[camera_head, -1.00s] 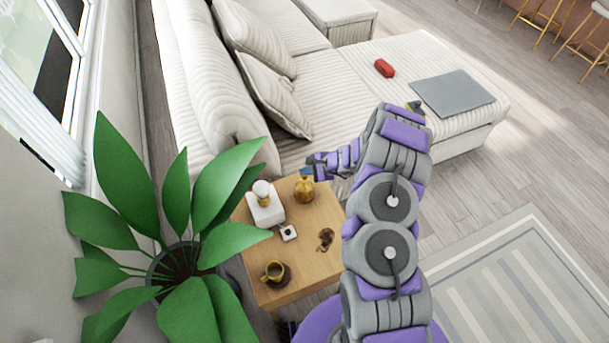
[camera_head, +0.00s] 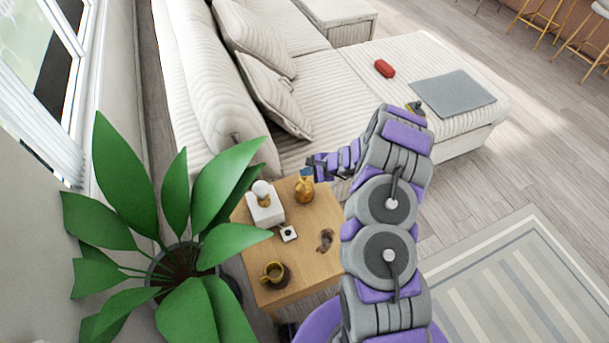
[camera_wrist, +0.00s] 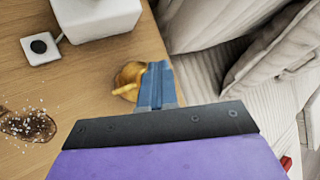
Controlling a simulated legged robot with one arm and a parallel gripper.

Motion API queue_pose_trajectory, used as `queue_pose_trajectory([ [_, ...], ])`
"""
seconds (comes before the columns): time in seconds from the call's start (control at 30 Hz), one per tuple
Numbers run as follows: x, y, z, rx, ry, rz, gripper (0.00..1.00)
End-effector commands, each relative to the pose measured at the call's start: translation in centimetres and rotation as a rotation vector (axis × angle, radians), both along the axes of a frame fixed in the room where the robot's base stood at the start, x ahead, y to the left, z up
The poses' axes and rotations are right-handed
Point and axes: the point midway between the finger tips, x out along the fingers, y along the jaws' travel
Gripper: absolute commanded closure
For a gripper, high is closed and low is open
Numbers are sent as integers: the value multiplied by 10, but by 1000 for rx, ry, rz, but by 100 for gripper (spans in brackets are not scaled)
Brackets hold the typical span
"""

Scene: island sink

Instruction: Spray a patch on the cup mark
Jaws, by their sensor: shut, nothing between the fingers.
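The brown cup mark (camera_head: 326,240) is on the wooden side table, right of its middle. In the wrist view the mark (camera_wrist: 28,126) is a dark stain with white specks over it, at the left edge. An amber bottle (camera_head: 304,190) stands near the table's far edge. In the wrist view the bottle (camera_wrist: 127,78) is partly hidden behind my fingers. My gripper (camera_head: 312,168) is shut and empty, above and close to the bottle. It shows in the wrist view (camera_wrist: 155,85) with its blue fingers together. I cannot tell whether they touch the bottle.
A yellowish cup (camera_head: 273,271) stands on the table's near end beside a dark patch. A white tissue box (camera_head: 265,211) and a small white device (camera_head: 288,233) stand at the left. A large plant (camera_head: 175,240) crowds the left; the white sofa (camera_head: 330,100) lies behind.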

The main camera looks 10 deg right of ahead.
Motion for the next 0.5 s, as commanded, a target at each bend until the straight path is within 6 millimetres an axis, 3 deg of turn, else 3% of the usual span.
queue_pose_trajectory([
  [0.5,0,0,10,0,-1,0,100],
])
